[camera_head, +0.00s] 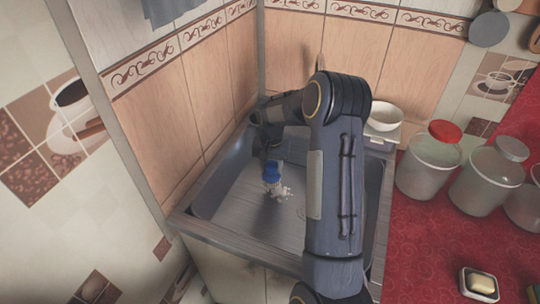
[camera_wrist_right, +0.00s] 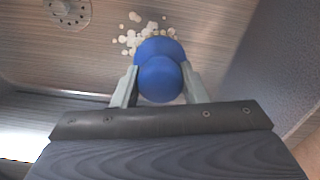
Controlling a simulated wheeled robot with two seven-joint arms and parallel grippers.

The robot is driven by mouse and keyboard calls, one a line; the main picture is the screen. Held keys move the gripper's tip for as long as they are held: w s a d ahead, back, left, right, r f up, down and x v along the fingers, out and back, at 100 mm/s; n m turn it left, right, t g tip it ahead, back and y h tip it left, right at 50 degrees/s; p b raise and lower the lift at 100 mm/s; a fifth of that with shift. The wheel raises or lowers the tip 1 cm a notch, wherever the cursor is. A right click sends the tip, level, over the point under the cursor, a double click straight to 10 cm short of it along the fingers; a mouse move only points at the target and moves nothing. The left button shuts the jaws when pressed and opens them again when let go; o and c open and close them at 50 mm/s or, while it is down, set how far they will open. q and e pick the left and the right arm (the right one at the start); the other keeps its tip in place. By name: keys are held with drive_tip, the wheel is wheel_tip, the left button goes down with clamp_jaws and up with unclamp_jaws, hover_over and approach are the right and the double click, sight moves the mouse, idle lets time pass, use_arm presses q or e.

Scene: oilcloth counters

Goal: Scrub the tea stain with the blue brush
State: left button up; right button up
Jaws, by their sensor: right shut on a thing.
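The blue brush (camera_head: 271,173) stands in the metal sink (camera_head: 235,205), its lower end down at the sink floor. In the right wrist view the round blue top of the brush (camera_wrist_right: 160,80) sits between both fingers. My right gripper (camera_head: 268,160) is shut on the brush from above. White foam bubbles (camera_head: 283,192) lie on the sink floor around and beside the brush; they also show in the right wrist view (camera_wrist_right: 135,35). I cannot make out a tea stain; the brush or foam may cover it. My left gripper is not in view.
A drain (camera_wrist_right: 68,10) shows in the sink floor. Tiled walls close the sink at the left and back. A white bowl (camera_head: 385,116) stands beyond the sink. Jars (camera_head: 430,165) and a soap dish (camera_head: 480,284) stand on the red counter (camera_head: 425,240) at right.

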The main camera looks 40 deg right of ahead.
drive_tip(key=shift+r+p, duration=0.75)
drive_tip(key=shift+r, duration=0.8)
drive_tip(key=shift+r, duration=0.1)
